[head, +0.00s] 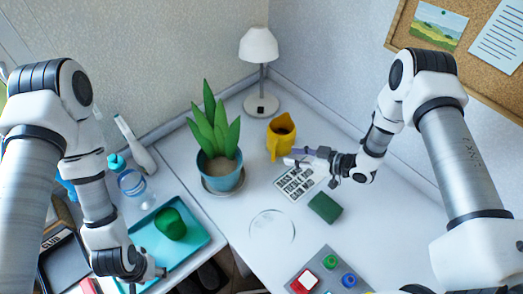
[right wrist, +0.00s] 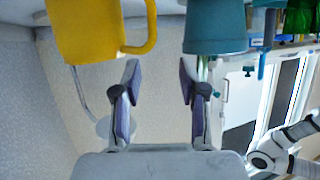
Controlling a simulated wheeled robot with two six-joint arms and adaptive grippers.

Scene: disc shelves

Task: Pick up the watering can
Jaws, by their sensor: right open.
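The yellow watering can (head: 281,140) stands upright on the white table, in front of the lamp and right of the potted plant. My right gripper (head: 293,160) is just in front of it, with its jaws open and empty. In the right wrist view, which is upside down, the can (right wrist: 85,28) is at the upper left, and its handle loop reaches close to the left finger of the right gripper (right wrist: 160,80). The handle is not between the fingers. My left gripper (head: 148,276) hangs over the turquoise tray's front edge; its jaw opening is unclear.
A plant in a teal pot (head: 221,178) stands left of the can; the pot also shows in the right wrist view (right wrist: 215,28). A white lamp (head: 261,104) is behind. A lettered card (head: 299,184) and green block (head: 325,207) lie in front. The turquoise tray (head: 205,238) holds a green cup (head: 170,224).

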